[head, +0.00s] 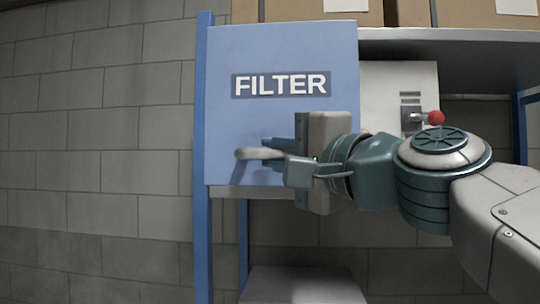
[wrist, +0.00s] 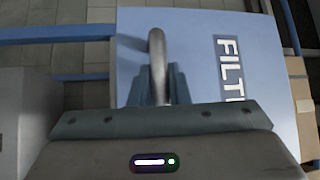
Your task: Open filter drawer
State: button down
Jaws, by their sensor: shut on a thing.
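The filter drawer (head: 281,110) has a blue front with a "FILTER" label (head: 281,84) and sits on a blue-framed shelf in the head view. The drawer front also fills much of the wrist view (wrist: 205,60). Its grey bar handle (head: 246,153) is on the lower part of the front; it also shows in the wrist view (wrist: 157,50). My gripper (head: 274,155) reaches in from the right, and its fingers (wrist: 160,88) are shut around the handle. The blue front stands forward of the white panel beside it; the drawer's inside is hidden.
A white panel (head: 398,100) with a lever and red knob (head: 436,117) is right of the drawer, partly behind my arm. Cardboard boxes (head: 455,12) stand on the shelf above. A blue post (head: 201,220) is at the drawer's left. The block wall at left is bare.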

jog(key=shift+f, duration=0.1)
jog(key=c, duration=1.4)
grip_release()
jog(key=shift+o, duration=0.2)
